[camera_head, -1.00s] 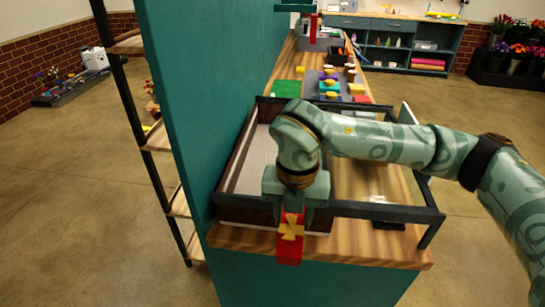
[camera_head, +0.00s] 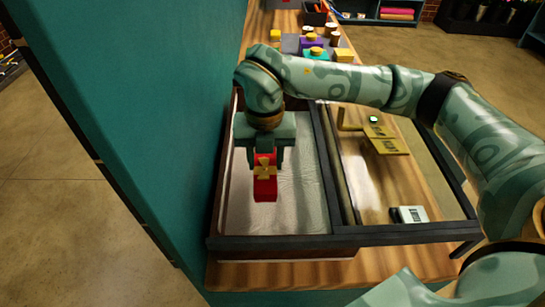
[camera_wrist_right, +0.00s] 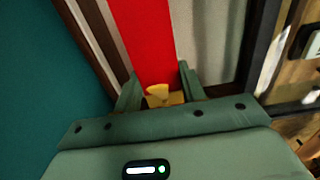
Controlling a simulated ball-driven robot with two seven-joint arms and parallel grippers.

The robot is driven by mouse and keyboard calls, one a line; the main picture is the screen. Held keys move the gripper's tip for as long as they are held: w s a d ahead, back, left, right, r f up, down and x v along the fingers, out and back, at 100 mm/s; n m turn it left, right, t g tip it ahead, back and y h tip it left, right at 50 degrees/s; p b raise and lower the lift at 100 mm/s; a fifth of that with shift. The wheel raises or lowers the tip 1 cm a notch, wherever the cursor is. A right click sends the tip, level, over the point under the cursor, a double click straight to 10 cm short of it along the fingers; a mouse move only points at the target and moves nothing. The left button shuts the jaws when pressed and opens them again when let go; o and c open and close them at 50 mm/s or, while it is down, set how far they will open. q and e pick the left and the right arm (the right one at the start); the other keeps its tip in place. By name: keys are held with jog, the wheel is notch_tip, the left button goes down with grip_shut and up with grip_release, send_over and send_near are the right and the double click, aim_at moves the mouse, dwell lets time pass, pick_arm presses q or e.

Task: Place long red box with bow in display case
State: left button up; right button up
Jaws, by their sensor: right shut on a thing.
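The long red box (camera_head: 264,188) has a gold bow (camera_head: 264,166). My right gripper (camera_head: 264,155) is shut on it near the bow, and the box is over the open left section of the display case (camera_head: 295,242). The case has a dark frame and a pale lining (camera_head: 303,190). In the right wrist view the red box (camera_wrist_right: 146,40) extends away from the gripper (camera_wrist_right: 160,92), with the gold bow (camera_wrist_right: 163,97) between the fingers. I cannot tell whether the box touches the lining. My left gripper is not in view.
A teal wall (camera_head: 150,110) stands close on the left of the case. The glazed right section shows gold sign-like pieces (camera_head: 385,140) and a small white device (camera_head: 412,214). Several small coloured boxes (camera_head: 315,52) stand on the wooden counter behind.

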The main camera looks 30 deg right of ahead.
jog(key=w+d+f, duration=0.1)
jog(key=w+d, duration=0.1)
jog(key=w+d+f, duration=0.1)
jog(key=d, duration=0.1)
jog(key=shift+w+f, duration=0.3)
jog(key=shift+w, duration=0.05)
jog(key=w+f, duration=0.1)
jog(key=w+d+f+b, duration=0.1)
jog(key=f, duration=0.1)
jog(key=d+f, duration=0.1)
jog(key=shift+w+d+f, duration=0.15)
jog(key=shift+w+f, duration=0.1)
jog(key=shift+w, duration=0.15)
jog(key=shift+w+d+f, duration=0.15)
jog(key=shift+f, duration=0.05)
jog(key=shift+w+d+f+b, duration=0.1)
jog(key=shift+d+f+b, duration=0.1)
jog(key=shift+b, duration=0.1)
jog(key=f, duration=0.3)
jog(key=shift+w+d+f+b, duration=0.15)
jog(key=shift+w+f+b, duration=0.05)
jog(key=shift+f+b, duration=0.2)
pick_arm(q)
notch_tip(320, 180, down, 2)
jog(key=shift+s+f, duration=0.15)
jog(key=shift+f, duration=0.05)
pick_arm(e)
jog(key=shift+r, duration=0.1)
